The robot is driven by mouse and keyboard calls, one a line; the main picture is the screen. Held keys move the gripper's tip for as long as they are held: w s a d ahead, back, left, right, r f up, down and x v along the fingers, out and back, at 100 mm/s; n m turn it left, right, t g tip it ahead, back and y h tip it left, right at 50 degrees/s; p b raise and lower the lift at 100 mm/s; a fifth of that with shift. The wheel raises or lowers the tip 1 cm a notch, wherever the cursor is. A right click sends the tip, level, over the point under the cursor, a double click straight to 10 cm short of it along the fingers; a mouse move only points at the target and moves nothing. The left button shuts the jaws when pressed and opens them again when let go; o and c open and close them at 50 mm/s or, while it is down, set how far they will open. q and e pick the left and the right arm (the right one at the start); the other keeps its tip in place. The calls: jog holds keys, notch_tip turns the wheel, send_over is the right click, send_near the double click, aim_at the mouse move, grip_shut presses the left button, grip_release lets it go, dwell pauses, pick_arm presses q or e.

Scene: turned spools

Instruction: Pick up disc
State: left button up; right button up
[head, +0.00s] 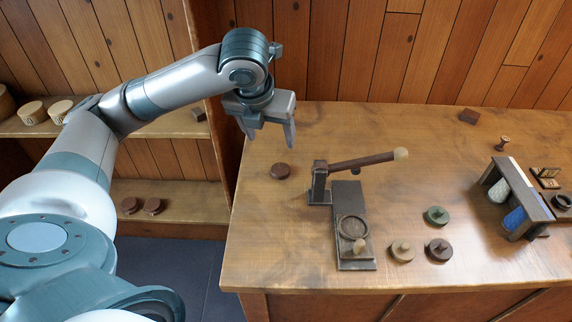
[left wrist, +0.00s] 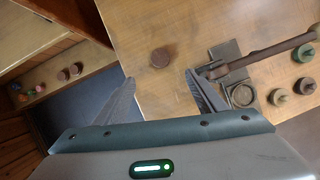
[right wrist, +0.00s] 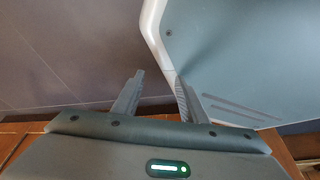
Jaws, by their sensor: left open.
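A dark reddish-brown disc (head: 280,170) lies flat on the wooden table (head: 260,250) near its left edge. It also shows in the left wrist view (left wrist: 160,57), ahead of and roughly between the two fingers. My left gripper (head: 269,138) is open and empty, held above the table, with its fingers pointing down. The disc is apart from both fingers. My right gripper (right wrist: 159,76) shows only in the right wrist view, with its fingers apart and nothing between them.
Right of the disc stands a lever press (head: 352,205) with a long handle (head: 362,161). Beyond it sit a green spool (head: 436,215), a pale one (head: 401,250) and a dark one (head: 438,249). A rack (head: 518,200) stands at the right. Shelves (head: 180,200) are at the left.

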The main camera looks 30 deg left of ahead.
pick_arm(q)
jog(key=shift+s+r, duration=0.1)
jog(key=shift+s, duration=0.1)
jog(key=p, duration=0.1)
send_over(278, 176)
jog(key=f, duration=1)
jog(key=shift+s+f, duration=0.2)
jog(key=shift+f, duration=0.1)
jog(key=shift+w+f, duration=0.2)
jog(key=shift+f, duration=0.2)
pick_arm(e)
jog(key=shift+g, duration=0.6)
jog(key=s, duration=0.1)
jog(key=s+d, duration=0.1)
jog(key=s, duration=0.2)
jog(key=shift+s+d+f, duration=0.1)
jog(key=shift+d+f, duration=0.1)
jog(key=shift+d, duration=0.15)
